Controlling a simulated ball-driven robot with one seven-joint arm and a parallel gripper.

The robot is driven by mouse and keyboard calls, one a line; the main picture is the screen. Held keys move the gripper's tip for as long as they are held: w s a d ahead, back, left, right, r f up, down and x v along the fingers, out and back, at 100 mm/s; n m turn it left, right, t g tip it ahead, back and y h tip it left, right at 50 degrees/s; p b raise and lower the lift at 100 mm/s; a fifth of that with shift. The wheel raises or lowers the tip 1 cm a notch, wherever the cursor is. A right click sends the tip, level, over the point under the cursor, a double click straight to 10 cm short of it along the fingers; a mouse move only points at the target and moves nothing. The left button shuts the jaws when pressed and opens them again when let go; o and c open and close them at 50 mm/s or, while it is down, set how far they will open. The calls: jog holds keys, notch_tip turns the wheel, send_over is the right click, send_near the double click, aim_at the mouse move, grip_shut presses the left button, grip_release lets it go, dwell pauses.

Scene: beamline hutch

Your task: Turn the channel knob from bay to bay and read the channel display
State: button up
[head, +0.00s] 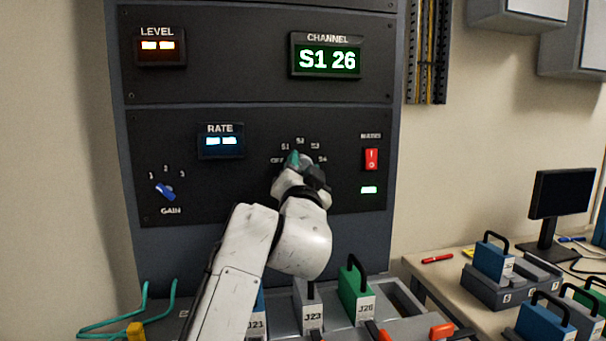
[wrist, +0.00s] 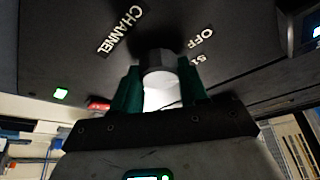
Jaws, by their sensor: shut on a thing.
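The channel display (head: 326,61) is lit green and reads "S1 26". The channel knob (wrist: 158,62) shows in the wrist view as a dark grey round body standing out from the panel. My gripper (wrist: 158,88) is shut on it, with one teal finger on each side. In the head view my gripper (head: 298,162) is at the panel below the labels S1, S2, S3 and S4. It hides the knob and covers part of the OFF label, so I cannot tell where the knob's pointer is.
The black panel also bears a blue gain knob (head: 166,191), a rate display (head: 220,141), a level display (head: 160,46) and a red switch (head: 371,159). Below are handled modules, including a green one (head: 355,290). A bench (head: 425,264) with a monitor (head: 561,195) stands right.

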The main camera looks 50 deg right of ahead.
dwell(0.4)
jog(key=o, duration=1.1)
jog(key=shift+c, duration=0.2)
jog(key=b+v, duration=0.1)
jog(key=v, duration=0.9)
jog(key=shift+s+a+f, duration=0.2)
jog(key=shift+s+a, duration=0.05)
jog(key=shift+a, duration=0.05)
